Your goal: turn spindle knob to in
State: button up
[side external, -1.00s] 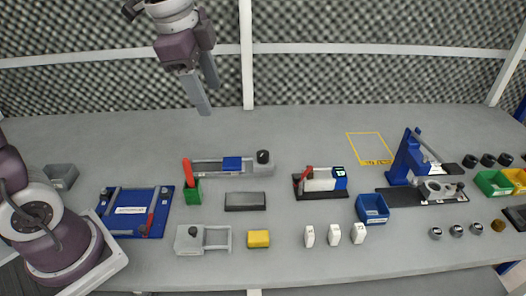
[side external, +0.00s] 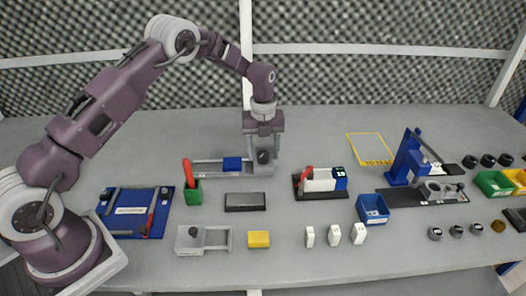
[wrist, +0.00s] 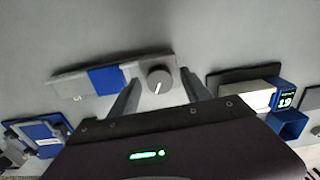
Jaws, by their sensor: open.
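The spindle knob (side external: 263,156) is a dark round knob on the right end of a grey slide fixture (side external: 208,168) with a blue block (side external: 232,164) on its rail. In the wrist view the knob (wrist: 160,79) shows a white pointer line, and the blue block (wrist: 106,79) lies to its left. My gripper (side external: 263,150) is at the knob, with its fingers around it in the side view. In the wrist view the open fingers (wrist: 158,92) stand on either side of the knob, with gaps visible. Whether they touch it I cannot tell.
A red-handled tool in a green holder (side external: 192,188) stands left of the fixture. A dark grey block (side external: 245,202) lies in front. A red-handled device with a small display (side external: 320,183) stands to the right. The bench between is clear.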

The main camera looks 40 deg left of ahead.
grip_shut()
jog(key=shift+n, duration=0.3)
